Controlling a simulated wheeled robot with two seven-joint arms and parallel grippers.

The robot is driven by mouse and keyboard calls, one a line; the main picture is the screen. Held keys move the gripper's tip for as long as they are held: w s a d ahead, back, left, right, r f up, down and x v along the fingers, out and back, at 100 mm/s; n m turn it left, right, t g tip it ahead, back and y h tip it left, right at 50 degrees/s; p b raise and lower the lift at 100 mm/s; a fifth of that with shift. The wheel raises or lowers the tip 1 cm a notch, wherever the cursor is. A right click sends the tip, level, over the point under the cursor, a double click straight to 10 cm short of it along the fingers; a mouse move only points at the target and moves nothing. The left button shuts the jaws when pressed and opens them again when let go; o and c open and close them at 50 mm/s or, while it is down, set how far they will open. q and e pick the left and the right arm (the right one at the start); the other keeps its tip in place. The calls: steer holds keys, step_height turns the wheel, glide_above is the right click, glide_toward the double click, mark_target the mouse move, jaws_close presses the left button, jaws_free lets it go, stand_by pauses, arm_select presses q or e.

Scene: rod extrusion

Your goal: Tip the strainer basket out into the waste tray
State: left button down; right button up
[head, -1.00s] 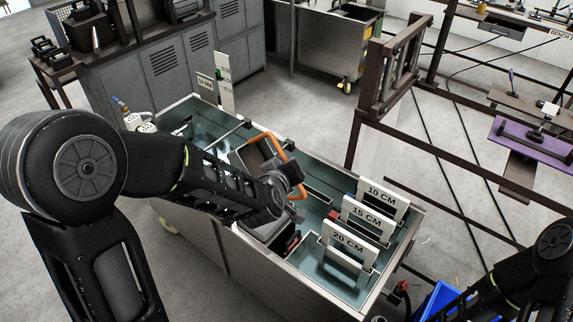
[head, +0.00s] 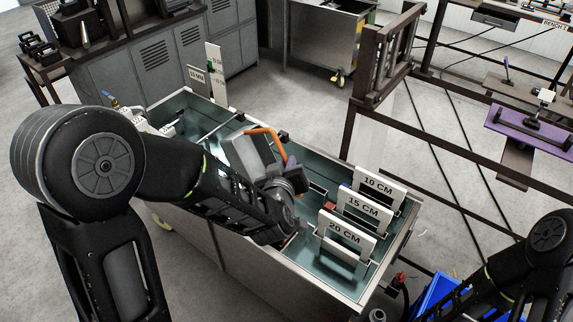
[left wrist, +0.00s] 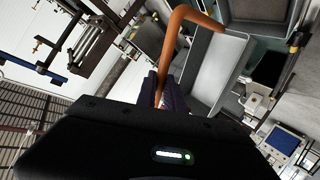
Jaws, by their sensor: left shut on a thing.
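The grey strainer basket (head: 244,157) hangs tilted over the long tank, with its orange handle (head: 264,131) at the upper right. My left gripper (head: 288,165) is shut on the handle. In the left wrist view the handle (left wrist: 176,42) rises from between the fingers, and the grey basket (left wrist: 212,70) lies beyond it. The basket's contents cannot be made out. My left forearm covers the part of the tank below the basket, and I cannot clearly pick out the waste tray. My right arm shows at the lower right, with its gripper out of view.
The metal-rimmed tank (head: 325,285) has teal inner walls. Upright plates marked 10 CM (head: 378,184), 15 CM (head: 363,205) and 20 CM (head: 344,230) stand at its right end. A brown frame (head: 375,65) stands behind, and a blue bin (head: 433,293) is at the lower right.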

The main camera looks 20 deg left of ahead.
arm_select(q)
steer(key=shift+s+d+f+m+t+y+b, duration=0.1)
steer(key=shift+d+f+m+t+y+b, duration=0.1)
steer(key=shift+f+b, duration=0.4)
steer(key=shift+s+d+f+m+t+y+b, duration=0.1)
steer(key=shift+d+f+m+b, duration=0.2)
steer(key=shift+b, duration=0.4)
steer(key=shift+s+d+f+t+b, duration=0.1)
steer(key=shift+f+t+b, duration=0.3)
steer(key=shift+b, duration=0.5)
steer(key=r+p, duration=0.2)
steer(key=p, duration=0.1)
steer(key=shift+w+a+r+g, duration=0.15)
steer(key=shift+w+a+g, duration=0.05)
steer(key=shift+a+g, duration=0.2)
steer(key=shift+w+a+r+n+p, duration=0.1)
steer(key=shift+a+r+n+p, duration=0.1)
steer(key=shift+r+n+p, duration=0.3)
steer(key=shift+f+g, duration=0.25)
steer(key=shift+g, duration=0.05)
